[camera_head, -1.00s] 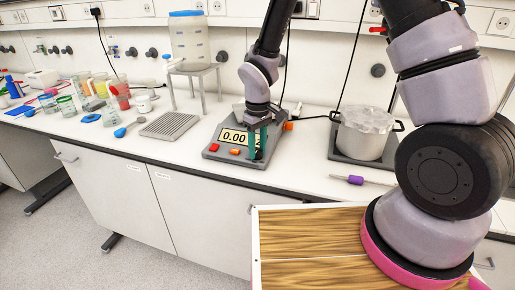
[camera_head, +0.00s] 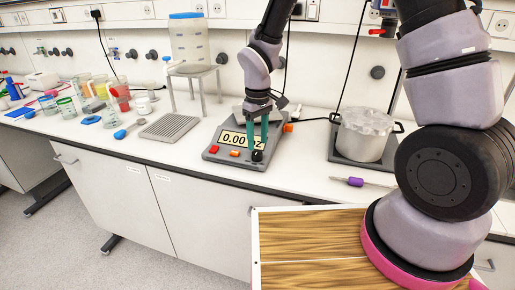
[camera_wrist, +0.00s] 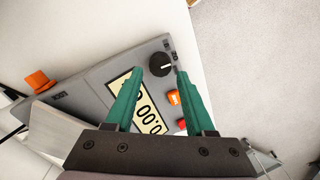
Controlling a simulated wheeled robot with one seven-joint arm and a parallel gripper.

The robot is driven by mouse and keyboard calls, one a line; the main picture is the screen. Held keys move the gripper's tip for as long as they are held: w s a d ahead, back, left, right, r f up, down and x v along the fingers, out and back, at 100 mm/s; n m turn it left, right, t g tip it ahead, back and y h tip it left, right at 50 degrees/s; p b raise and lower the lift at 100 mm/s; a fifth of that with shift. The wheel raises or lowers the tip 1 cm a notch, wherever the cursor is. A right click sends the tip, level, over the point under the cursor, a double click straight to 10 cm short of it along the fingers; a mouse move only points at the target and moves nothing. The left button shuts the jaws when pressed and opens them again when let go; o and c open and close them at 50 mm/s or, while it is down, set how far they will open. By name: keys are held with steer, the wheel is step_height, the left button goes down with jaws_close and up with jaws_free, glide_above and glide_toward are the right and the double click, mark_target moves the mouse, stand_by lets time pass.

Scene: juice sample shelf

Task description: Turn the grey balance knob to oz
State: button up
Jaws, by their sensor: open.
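The balance (camera_head: 222,143) is a grey unit with a lit display, which reads 0.00 followed by letters that look like oz, partly covered by a finger. Its round, dark grey knob (camera_head: 257,156) is at the front right corner. In the wrist view the knob (camera_wrist: 159,65) has a pale pointer line towards the small printed marks on its right; I cannot read these. My gripper (camera_head: 258,145) is open, its green fingers just above the knob and apart from it. In the wrist view my gripper (camera_wrist: 160,75) has nothing between its fingers.
Red and orange buttons (camera_head: 235,153) sit beside the knob, and an orange knob (camera_head: 288,127) is on the balance's right side. A pot (camera_head: 362,140) stands to the right, a purple-handled tool (camera_head: 355,181) in front of it. A grey rack (camera_head: 170,127) lies left.

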mark_target(258, 152)
step_height(258, 152, up, 7)
steer(key=shift+f, duration=0.15)
